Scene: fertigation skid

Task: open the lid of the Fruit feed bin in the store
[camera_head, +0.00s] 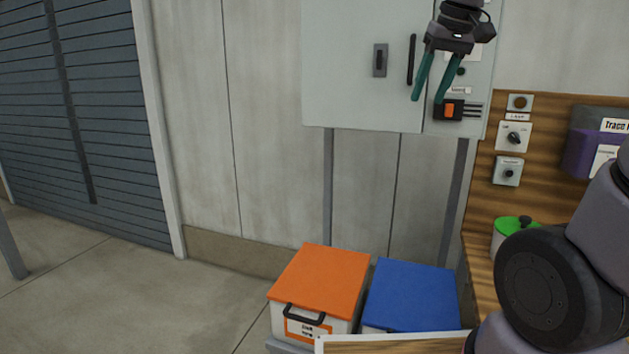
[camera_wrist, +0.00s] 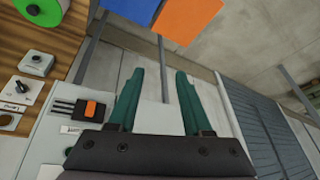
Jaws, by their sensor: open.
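A white bin with a shut orange lid (camera_head: 322,278) and a dark front handle stands low at the lower middle of the head view. The label on its front (camera_head: 306,328) is too small to read surely. Beside it, on the right, is a bin with a shut blue lid (camera_head: 412,294); its front is mostly hidden. I cannot tell which one is the Fruit feed bin. My gripper (camera_head: 428,99) is open and empty, well above both bins, in front of the grey cabinet. In the wrist view, its green fingers (camera_wrist: 158,74) are apart; the orange lid (camera_wrist: 186,18) and blue lid (camera_wrist: 132,8) show at the top.
The grey wall cabinet (camera_head: 350,70) has a dark handle and an orange switch (camera_head: 449,110) near my gripper. A wooden panel with knobs and a green-lidded pot (camera_head: 516,224) are at right. A pale-edged board (camera_head: 390,343) partly hides the bins' fronts. Floor at left is clear.

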